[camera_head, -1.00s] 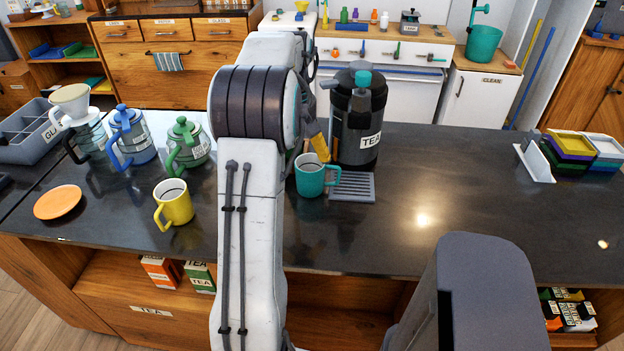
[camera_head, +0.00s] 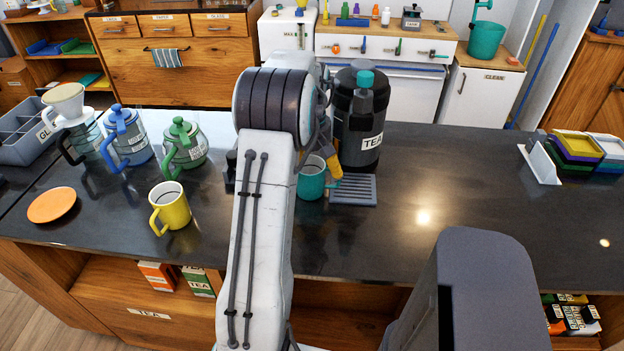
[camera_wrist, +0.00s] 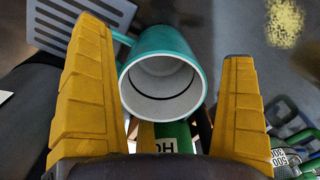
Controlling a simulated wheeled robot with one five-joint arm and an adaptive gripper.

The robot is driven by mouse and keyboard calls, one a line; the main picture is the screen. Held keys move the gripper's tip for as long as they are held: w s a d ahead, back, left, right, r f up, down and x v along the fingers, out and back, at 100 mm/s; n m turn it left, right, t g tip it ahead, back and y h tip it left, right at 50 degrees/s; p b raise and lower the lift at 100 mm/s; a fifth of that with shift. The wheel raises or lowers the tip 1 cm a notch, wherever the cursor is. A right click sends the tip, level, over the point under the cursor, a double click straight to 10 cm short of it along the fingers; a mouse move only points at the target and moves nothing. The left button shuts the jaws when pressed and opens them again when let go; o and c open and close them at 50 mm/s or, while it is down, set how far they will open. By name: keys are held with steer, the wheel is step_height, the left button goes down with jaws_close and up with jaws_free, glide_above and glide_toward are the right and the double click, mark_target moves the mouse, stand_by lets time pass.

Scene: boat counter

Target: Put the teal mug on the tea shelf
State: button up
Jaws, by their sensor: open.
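The teal mug (camera_head: 311,184) stands upright on the dark counter, just left of the tea urn's grey drip grille (camera_head: 353,192). My gripper (camera_wrist: 164,42) is open around it: in the wrist view the teal mug (camera_wrist: 163,85) sits between the two yellow fingers, its white inside facing the camera. Gaps show on both sides. In the head view one yellow finger (camera_head: 333,166) is by the mug's handle side; my arm hides the other. The tea shelf (camera_head: 100,277) is an open wooden space under the counter at lower left, with a TEA label (camera_head: 149,314) on its front.
A black tea urn (camera_head: 361,125) stands behind the grille. A yellow mug (camera_head: 170,206), an orange plate (camera_head: 52,205), a green pot (camera_head: 184,147) and a blue pot (camera_head: 128,137) stand left. Boxes (camera_head: 197,281) occupy the shelf's right part. The counter right of the urn is mostly clear.

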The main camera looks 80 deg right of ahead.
steer(key=shift+f, duration=0.65)
steer(key=shift+r, duration=0.1)
steer(key=c, duration=1.3)
steer(key=shift+r, duration=0.1)
